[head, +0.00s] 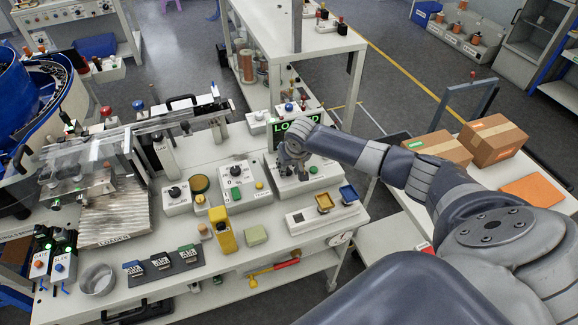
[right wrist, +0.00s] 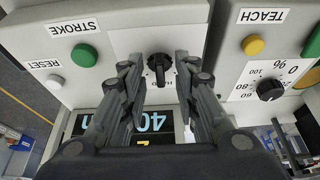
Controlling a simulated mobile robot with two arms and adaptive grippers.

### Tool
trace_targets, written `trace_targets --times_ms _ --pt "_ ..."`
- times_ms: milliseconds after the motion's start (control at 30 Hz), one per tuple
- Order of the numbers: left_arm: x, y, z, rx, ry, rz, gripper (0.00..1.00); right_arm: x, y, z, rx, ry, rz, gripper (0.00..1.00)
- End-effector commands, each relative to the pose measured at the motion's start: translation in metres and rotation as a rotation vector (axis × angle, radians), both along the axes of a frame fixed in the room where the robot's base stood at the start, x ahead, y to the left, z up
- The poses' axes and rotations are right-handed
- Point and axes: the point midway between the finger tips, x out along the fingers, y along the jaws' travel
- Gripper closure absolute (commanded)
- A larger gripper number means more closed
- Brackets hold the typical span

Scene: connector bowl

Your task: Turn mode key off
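The mode key (right wrist: 159,68) is a small black switch on the front of a pale control box (right wrist: 125,35), in the right wrist view. Its handle points roughly up and down in that picture. My right gripper (right wrist: 158,62) is open, with one finger on each side of the key and small gaps between. Labels around the key are mostly hidden by the fingers. In the head view my right gripper (head: 291,158) is at the box (head: 309,182) below the green "LOADED" display (head: 297,127), and it hides the key. My left gripper is not clearly seen.
A green STROKE button (right wrist: 84,54) and a white RESET button (right wrist: 55,82) sit beside the key. Another box with a yellow TEACH button (right wrist: 253,45) and a black dial (right wrist: 270,89) is close on the right. A blue-lit display (right wrist: 150,122) lies below the fingers.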

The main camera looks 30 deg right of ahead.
Motion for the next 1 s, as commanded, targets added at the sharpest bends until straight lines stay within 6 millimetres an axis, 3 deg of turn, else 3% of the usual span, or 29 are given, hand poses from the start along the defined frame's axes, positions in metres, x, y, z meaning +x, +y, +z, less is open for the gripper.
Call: trace_targets --times_ms 200,333,367,767,1000 --pt "0.0015 0.0 0.0 0.0 -0.002 0.0 0.41 0.0001 0.0002 -0.0002 0.0 0.0 0.001 0.72" --pt "0.0017 0.0001 0.0 0.0 -0.002 0.001 0.41 0.0001 0.0001 -0.0001 0.0 0.0 0.001 0.99" --pt "0.0017 0.0001 0.0 0.0 -0.002 0.001 0.41 0.0001 0.0001 -0.0001 0.0 0.0 0.001 1.0" --pt "0.0021 0.0007 0.0015 0.0 -0.002 0.002 0.41 -0.0003 -0.0003 0.0001 0.002 0.001 0.028 1.0" --pt "0.0022 0.001 0.0053 0.001 -0.003 0.002 0.41 -0.0005 -0.0017 0.0003 0.002 0.001 0.151 1.0"
